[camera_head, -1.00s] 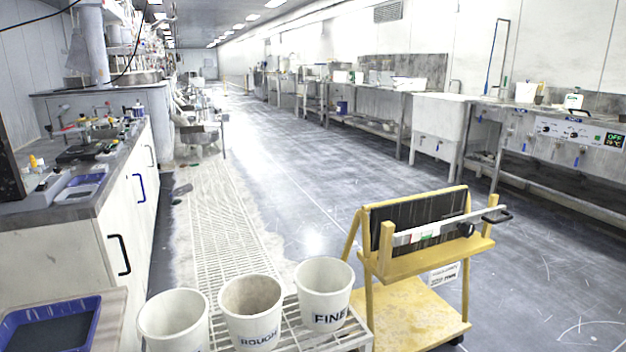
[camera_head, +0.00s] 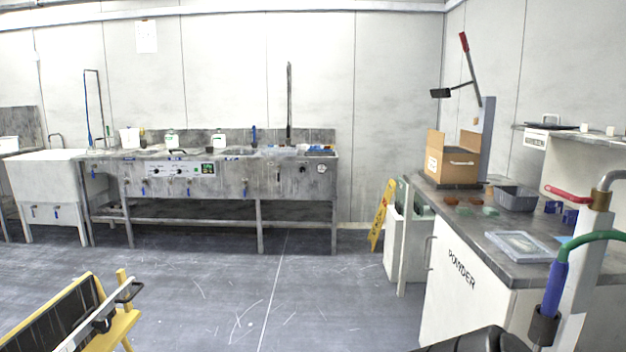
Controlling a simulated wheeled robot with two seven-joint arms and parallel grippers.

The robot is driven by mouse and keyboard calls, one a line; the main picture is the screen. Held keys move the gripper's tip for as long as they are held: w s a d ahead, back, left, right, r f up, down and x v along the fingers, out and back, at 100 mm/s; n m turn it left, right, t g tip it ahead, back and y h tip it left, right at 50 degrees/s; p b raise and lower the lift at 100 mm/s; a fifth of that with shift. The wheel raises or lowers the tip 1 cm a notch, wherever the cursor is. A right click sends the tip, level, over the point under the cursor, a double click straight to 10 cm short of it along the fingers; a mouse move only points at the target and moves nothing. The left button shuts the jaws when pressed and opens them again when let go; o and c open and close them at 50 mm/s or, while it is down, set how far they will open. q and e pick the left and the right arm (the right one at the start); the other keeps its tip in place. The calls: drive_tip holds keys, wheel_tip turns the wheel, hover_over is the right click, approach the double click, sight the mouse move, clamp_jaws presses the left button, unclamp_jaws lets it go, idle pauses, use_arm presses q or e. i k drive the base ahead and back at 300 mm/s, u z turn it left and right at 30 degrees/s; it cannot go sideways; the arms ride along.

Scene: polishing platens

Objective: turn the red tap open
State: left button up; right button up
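The red tap shows at the right edge as a red lever handle (camera_head: 568,194) on a brass valve body (camera_head: 601,200). The lever points left, roughly level and slightly tilted. A grey bent spout (camera_head: 612,178) rises above the valve, and a pale post (camera_head: 582,290) stands below it. A green hose (camera_head: 590,238) with a blue sleeve (camera_head: 555,287) hangs beside the post. Neither gripper can be made out. A dark shape at the bottom edge, left of the post, is cut off, and I cannot tell what it is.
A counter (camera_head: 440,188) left of the tap holds a cardboard box (camera_head: 450,160), a grey bin (camera_head: 515,198) and a clear tray (camera_head: 522,246). A yellow floor sign (camera_head: 381,216) leans by it. A yellow cart (camera_head: 122,325) stands at lower left. The middle floor is clear.

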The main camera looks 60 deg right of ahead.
sight(570, 197)
drive_tip(key=z, duration=3.35)
drive_tip(key=k, duration=0.3)
drive_tip(key=u, duration=1.6)
drive_tip(key=i, duration=1.3)
drive_tip(key=z, duration=0.75)
drive_tip(key=i, duration=0.9)
drive_tip(key=z, duration=1.05)
